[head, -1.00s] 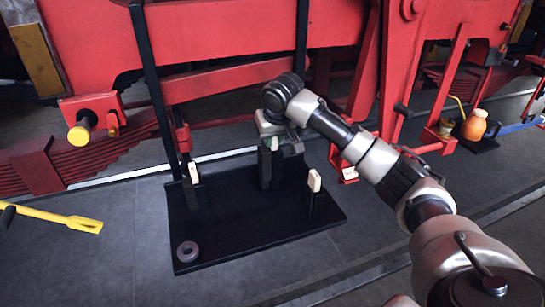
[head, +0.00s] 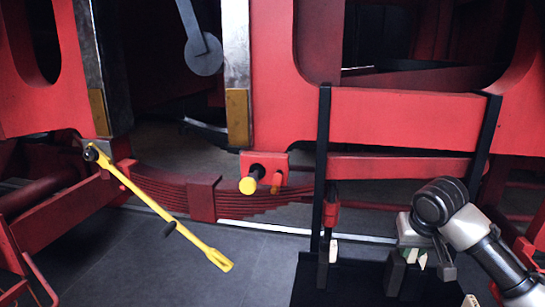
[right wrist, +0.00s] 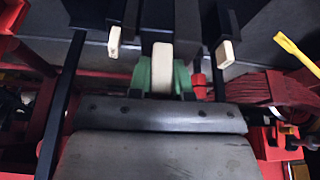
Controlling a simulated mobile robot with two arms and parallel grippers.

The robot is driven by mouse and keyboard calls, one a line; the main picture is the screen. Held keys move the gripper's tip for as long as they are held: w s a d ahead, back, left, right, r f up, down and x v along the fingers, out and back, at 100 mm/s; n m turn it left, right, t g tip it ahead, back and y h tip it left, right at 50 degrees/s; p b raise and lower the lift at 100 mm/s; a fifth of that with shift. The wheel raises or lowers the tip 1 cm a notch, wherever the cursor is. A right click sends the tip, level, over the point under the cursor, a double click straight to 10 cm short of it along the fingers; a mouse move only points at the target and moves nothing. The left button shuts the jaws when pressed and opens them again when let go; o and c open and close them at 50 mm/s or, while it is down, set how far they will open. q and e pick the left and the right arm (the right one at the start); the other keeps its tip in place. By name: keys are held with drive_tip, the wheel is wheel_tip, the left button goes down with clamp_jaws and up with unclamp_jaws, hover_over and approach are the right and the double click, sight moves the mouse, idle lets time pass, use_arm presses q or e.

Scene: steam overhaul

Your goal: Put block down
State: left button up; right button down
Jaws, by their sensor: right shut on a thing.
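My right gripper (head: 416,258) is over the black stand, at lower right in the head view. In the right wrist view, the gripper (right wrist: 163,78) is shut on a cream block (right wrist: 162,62), with green pads on both sides. The block is at a middle dark post of the stand (head: 325,285); I cannot tell whether it rests there. Another cream block (head: 333,252) is on the stand's left post, and one (head: 470,300) is at its right; both flank the gripper in the wrist view. My left gripper is not in view.
A red frame with black straps (head: 323,150) rises behind the stand. A yellow-ended peg (head: 248,185) sticks out left of it. A long yellow lever bar (head: 150,205) slants across the left. The grey floor (head: 255,270) between bar and stand is clear.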

sight(389, 282)
drive_tip(key=shift+n, duration=0.4)
drive_tip(key=s+a+f, duration=0.1)
drive_tip(key=a, duration=0.1)
drive_tip(key=s+a+f, duration=0.3)
drive_tip(key=a+f, duration=0.1)
drive_tip(key=shift+s+a, duration=0.1)
drive_tip(key=shift+s, duration=0.25)
drive_tip(key=s+a+f+n, duration=0.1)
drive_tip(key=s+a+f, duration=0.3)
drive_tip(key=s+a, duration=0.2)
drive_tip(key=shift+s+y, duration=0.3)
drive_tip(key=shift+s, duration=0.5)
